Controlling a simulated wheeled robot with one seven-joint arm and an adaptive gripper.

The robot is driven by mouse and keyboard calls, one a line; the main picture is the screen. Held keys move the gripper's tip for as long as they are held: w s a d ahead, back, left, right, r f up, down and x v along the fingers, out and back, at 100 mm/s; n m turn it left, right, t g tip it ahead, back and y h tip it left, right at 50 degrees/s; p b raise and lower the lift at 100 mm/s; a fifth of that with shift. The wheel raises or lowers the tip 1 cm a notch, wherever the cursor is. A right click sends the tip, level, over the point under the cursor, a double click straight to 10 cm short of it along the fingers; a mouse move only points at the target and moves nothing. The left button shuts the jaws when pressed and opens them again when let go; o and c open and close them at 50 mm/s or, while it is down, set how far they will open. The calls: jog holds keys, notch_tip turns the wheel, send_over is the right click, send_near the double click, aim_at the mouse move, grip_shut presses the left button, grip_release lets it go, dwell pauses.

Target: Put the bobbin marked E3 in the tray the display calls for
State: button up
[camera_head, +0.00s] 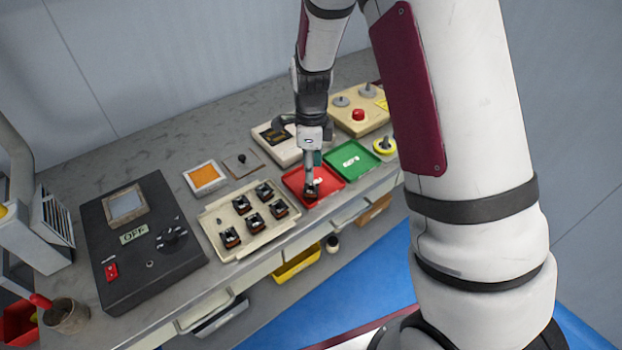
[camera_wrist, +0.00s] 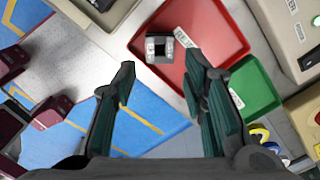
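A dark bobbin with a pale top (camera_wrist: 160,47) rests inside the red tray (camera_wrist: 215,22), near one edge; its mark is not readable. The red tray (camera_head: 327,199) also shows in the head view, with the bobbin in it (camera_head: 312,192) under my gripper. My gripper (camera_head: 311,183) points down over this tray. In the wrist view its two fingers (camera_wrist: 160,72) are spread apart with nothing between them, and the bobbin lies beyond the tips. The green tray (camera_head: 350,160) stands to the right of the red one. The orange display (camera_head: 204,176) has no readable text.
A cream rack (camera_head: 246,240) holds several dark bobbins (camera_head: 242,204). A black control box (camera_head: 145,255) marked OFF stands left of it. A cream box with a red button (camera_head: 358,115) and a yellow-ringed spool (camera_head: 384,146) stand near the green tray. A cup (camera_head: 65,316) stands at lower left.

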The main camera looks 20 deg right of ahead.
jog(key=s+r+n+t, duration=0.1)
jog(key=s+r+n, duration=0.4)
jog(key=r, duration=0.5)
jog(key=s+r+n+t, duration=0.1)
jog(key=s+r+n, duration=0.4)
jog(key=r, duration=0.5)
jog(key=s+r+n+t, duration=0.1)
jog(key=s+r+n, duration=0.1)
jog(key=s+n, duration=0.4)
jog(key=s+r+n+t, duration=0.1)
jog(key=s+r+n, duration=0.2)
jog(key=s+n, duration=0.4)
jog(key=s, duration=0.2)
jog(key=shift+s+d+t, duration=0.15)
jog(key=shift+s+t, duration=0.2)
jog(key=shift+t, duration=0.05)
